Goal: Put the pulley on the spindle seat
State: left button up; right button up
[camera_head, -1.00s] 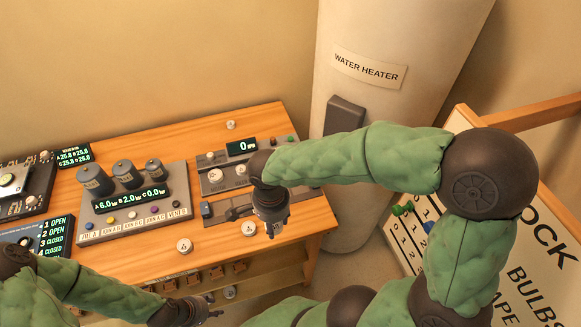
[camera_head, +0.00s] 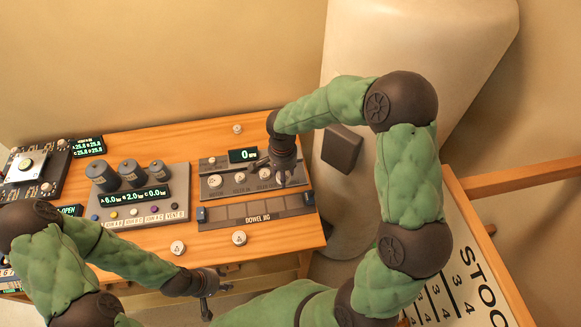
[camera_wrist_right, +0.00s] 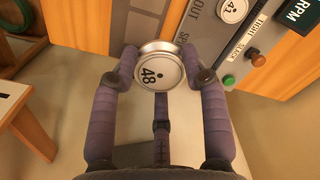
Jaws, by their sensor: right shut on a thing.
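My right gripper (camera_head: 284,180) is over the right side of the grey RPM panel (camera_head: 222,192) in the head view. In the right wrist view its fingers (camera_wrist_right: 158,64) are shut on a silver round pulley (camera_wrist_right: 160,72) marked 48, held by its sides. The head view does not show this pulley clearly. The panel (camera_wrist_right: 206,44) lies beyond it in the wrist view, with a disc (camera_wrist_right: 233,10) marked 41 mounted there. I cannot make out which spot is the spindle seat. My left gripper (camera_head: 219,301) is open and empty, low in front of the table.
The RPM display (camera_head: 243,155) reads 0. The dowel jig (camera_head: 258,210) lies in front of the panel. Loose pale discs (camera_head: 178,247) (camera_head: 239,238) lie near the table's front edge, another (camera_head: 237,128) behind.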

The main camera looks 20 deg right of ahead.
jog(key=w+d+f, duration=0.3)
jog(key=w+f, duration=0.2)
jog(key=w+d+f, duration=0.2)
jog(key=w+f, duration=0.1)
jog(key=shift+d, duration=0.35)
jog(key=shift+w+d+f, duration=0.1)
jog(key=shift+w+f, duration=0.05)
jog(key=shift+f, duration=1.5)
jog(key=shift+f+b, duration=0.15)
jog(key=shift+b, duration=0.2)
jog(key=o, duration=1.2)
jog(key=shift+c, duration=0.2)
